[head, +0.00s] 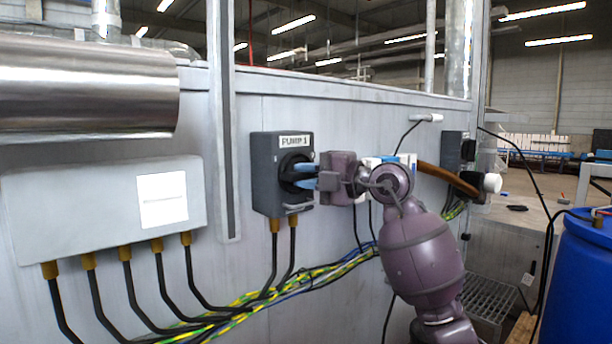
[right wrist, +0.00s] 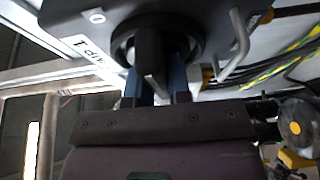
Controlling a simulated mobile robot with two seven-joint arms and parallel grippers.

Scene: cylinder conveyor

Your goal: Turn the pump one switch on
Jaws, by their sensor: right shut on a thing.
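The pump one switch (head: 268,155) is a dark grey box with a "PUMP 1" label, mounted on the grey panel. Its round black rotary knob (head: 289,172) faces right, towards my right gripper (head: 303,178). The gripper's blue fingers are shut on the knob's handle. In the right wrist view the switch box (right wrist: 205,14) is at the top, and the knob handle (right wrist: 150,52) sits between the blue fingers (right wrist: 156,85). The fingers partly hide the knob, so its exact angle is hard to read. My left gripper is not in view.
A grey junction box (head: 100,215) with several cables is left of the switch, below a shiny metal cylinder (head: 85,85). A vertical rail (head: 222,130) runs just left of the switch. Another dark box (head: 452,150) is farther right. A blue barrel (head: 580,275) stands at the right edge.

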